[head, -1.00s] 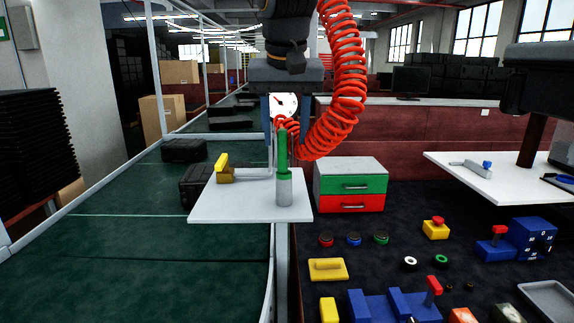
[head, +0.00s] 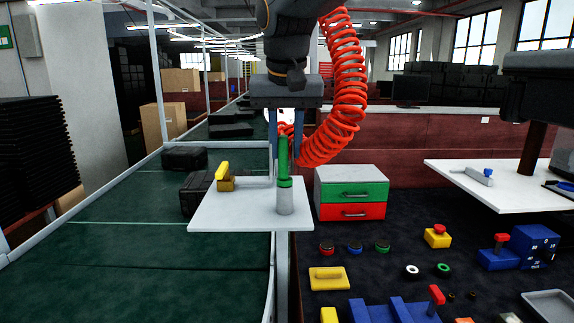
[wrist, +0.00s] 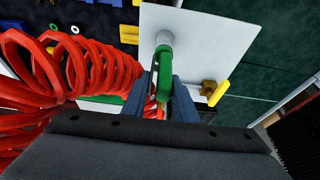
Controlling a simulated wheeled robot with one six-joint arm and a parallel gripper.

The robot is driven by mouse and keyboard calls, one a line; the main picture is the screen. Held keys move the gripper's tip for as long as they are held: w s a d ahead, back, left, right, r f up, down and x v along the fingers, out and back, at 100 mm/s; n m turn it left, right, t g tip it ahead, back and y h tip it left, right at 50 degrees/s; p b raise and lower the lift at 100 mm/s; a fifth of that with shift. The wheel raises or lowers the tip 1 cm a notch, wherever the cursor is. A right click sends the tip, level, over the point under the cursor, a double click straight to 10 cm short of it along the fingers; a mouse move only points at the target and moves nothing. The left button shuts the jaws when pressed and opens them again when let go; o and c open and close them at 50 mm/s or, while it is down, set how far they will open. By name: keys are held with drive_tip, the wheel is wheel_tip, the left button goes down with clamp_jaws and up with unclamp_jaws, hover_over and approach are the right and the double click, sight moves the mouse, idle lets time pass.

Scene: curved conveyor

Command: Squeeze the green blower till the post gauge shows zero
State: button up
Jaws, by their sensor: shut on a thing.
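The green blower (head: 283,165) stands upright in a grey cup-like holder (head: 286,203) on a white plate (head: 240,217). My gripper (head: 285,157) comes from above, one blue finger on each side of the blower, shut on it. In the wrist view the blower (wrist: 165,70) sits between the two fingers (wrist: 165,95). The post gauge's white dial is almost wholly hidden behind my gripper, and its needle cannot be read.
A yellow-handled part (head: 223,176) is on the plate left of the blower. A red coiled hose (head: 346,85) hangs close to the right of my gripper. A green-and-red drawer box (head: 351,190) stands right of the plate, beyond the green conveyor (head: 130,245).

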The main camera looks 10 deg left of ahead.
drive_tip(key=shift+r+p, duration=3.5)
drive_tip(key=shift+r, duration=0.6)
